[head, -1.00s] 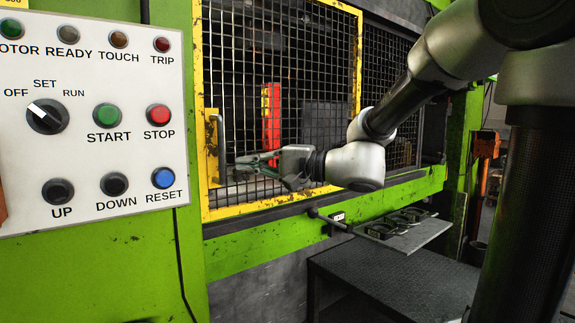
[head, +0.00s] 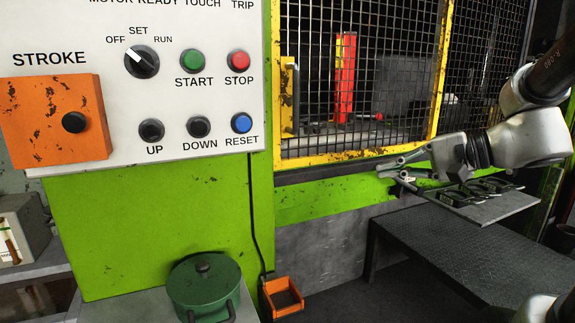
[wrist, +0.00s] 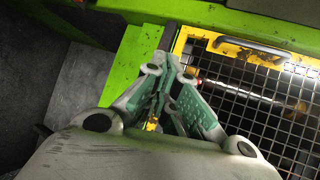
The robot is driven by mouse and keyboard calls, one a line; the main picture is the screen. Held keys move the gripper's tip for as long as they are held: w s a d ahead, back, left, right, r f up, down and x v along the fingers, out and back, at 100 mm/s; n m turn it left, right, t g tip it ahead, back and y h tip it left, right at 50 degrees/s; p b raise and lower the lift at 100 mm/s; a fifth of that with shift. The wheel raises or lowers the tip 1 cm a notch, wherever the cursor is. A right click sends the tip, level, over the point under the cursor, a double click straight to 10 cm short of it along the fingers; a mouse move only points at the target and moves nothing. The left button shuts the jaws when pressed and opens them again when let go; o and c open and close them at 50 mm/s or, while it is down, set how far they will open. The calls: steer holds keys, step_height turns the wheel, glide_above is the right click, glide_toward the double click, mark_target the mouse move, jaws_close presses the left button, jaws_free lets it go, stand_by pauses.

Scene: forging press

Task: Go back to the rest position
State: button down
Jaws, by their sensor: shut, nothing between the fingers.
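My gripper (head: 392,176) is at the right of the head view, in front of the press's green lower frame and below the yellow-framed mesh gate (head: 357,152). It points left and holds nothing. In the wrist view my gripper (wrist: 166,72) has its fingertips together. The gate with its handle (wrist: 250,48) lies to the right of the fingers there. The control panel (head: 90,30) is at the left of the head view, well apart from my gripper.
A shelf with dark parts (head: 487,208) is close below and right of my gripper. A dark step platform (head: 440,245) stands under it. An orange stroke box (head: 55,120) is at far left. A green lidded pot (head: 205,290) and an orange pedal (head: 283,297) are low down.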

steer(key=s+d+f+n+g+h, duration=0.2)
steer(key=s+d+f+g+h, duration=0.25)
steer(key=s+f, duration=0.35)
steer(key=s+d+r+n+t+h, duration=0.1)
steer(key=s+d+r+n+h, duration=0.1)
steer(key=s+d+n+h, duration=0.2)
steer(key=shift+s+d+r+n+h, duration=0.2)
steer(key=shift+s+d+n+h, duration=0.2)
steer(key=shift+d+n+h, duration=1.4)
steer(key=shift+d+m+y, duration=0.45)
steer(key=shift+d+m, duration=0.05)
steer(key=shift+m, duration=0.1)
